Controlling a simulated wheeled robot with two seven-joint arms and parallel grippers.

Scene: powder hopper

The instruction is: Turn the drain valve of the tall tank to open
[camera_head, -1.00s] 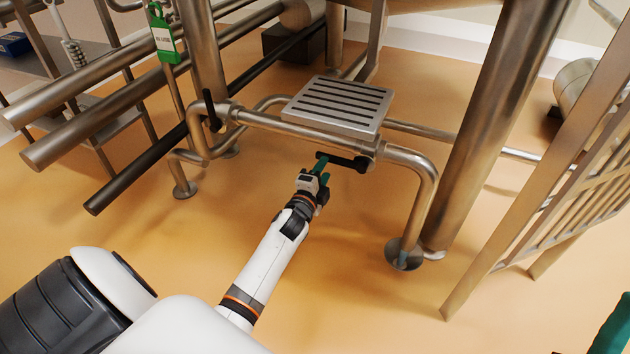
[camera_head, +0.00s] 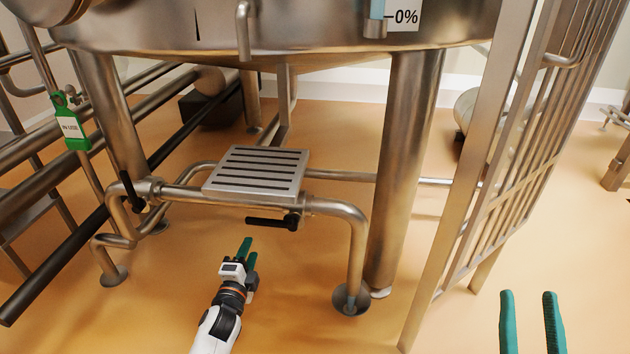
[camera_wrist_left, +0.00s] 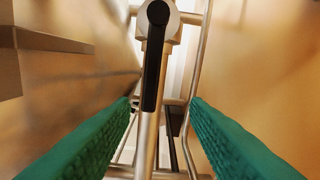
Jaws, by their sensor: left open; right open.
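The tall tank (camera_head: 300,35) fills the top of the head view on thick legs. Below it, a black valve lever (camera_head: 270,222) is on the pipe under a slotted step, pointing left, roughly along the pipe. My left gripper (camera_head: 247,246) is open and empty, below and apart from this lever. In the left wrist view a black lever (camera_wrist_left: 155,65) on a round metal body lies between the open green fingers, ahead of them. A second black lever (camera_head: 131,190) is on the pipe at the left, tilted. My right gripper (camera_head: 532,310) is open and empty at the lower right.
The slotted metal step (camera_head: 256,172) sits above the pipe. A bent pipe (camera_head: 355,250) goes down to the floor, beside a thick tank leg (camera_head: 405,170). A metal railing (camera_head: 490,190) stands at the right. A green tag (camera_head: 72,130) hangs at the left. Floor around my left gripper is clear.

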